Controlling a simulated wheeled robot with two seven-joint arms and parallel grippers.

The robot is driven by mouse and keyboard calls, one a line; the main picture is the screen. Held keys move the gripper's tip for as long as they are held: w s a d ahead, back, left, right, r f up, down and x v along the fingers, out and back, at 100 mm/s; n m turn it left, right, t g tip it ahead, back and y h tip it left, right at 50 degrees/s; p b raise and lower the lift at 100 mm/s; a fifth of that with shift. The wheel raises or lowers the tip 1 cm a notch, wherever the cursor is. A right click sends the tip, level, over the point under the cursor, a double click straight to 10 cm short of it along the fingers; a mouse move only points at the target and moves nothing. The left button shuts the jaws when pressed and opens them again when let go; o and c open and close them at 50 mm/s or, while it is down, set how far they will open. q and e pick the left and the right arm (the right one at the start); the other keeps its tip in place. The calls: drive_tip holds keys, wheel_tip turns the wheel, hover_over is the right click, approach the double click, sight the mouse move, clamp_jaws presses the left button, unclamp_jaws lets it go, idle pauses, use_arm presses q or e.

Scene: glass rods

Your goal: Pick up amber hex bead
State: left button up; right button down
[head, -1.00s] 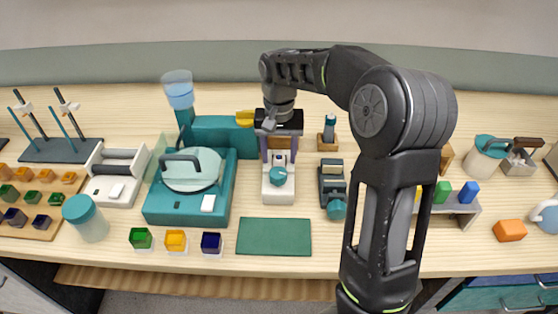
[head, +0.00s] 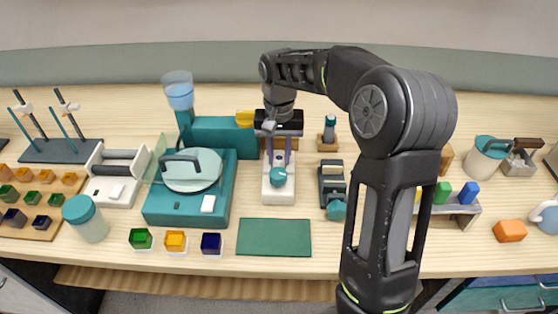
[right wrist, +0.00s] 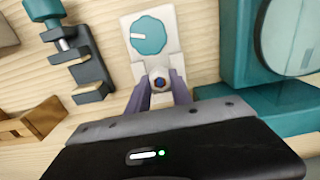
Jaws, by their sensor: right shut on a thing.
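My right gripper (head: 278,166) points down over a white device with a teal knob (head: 278,178) in the middle of the table. In the right wrist view its two purple-grey fingers (right wrist: 161,84) are closed together on a small dark bluish piece (right wrist: 160,82) by the white device (right wrist: 150,40). The piece looks dark there, not amber, and the fingers hide most of it. In the head view the piece cannot be made out. Amber pieces (head: 37,175) sit in the back row of the wooden rack at far left. My left gripper is not in view.
A teal machine with a round lid (head: 190,195) stands left of the gripper, and a dark clamp-like tool (head: 332,190) right of it. Green, amber (head: 175,241) and blue trays and a green mat (head: 274,237) lie in front. An orange block (head: 510,230) lies at right.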

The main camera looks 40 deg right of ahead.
drive_tip(key=shift+r, duration=0.1)
wheel_tip(320, 180, up, 10)
idle(0.4)
idle(0.6)
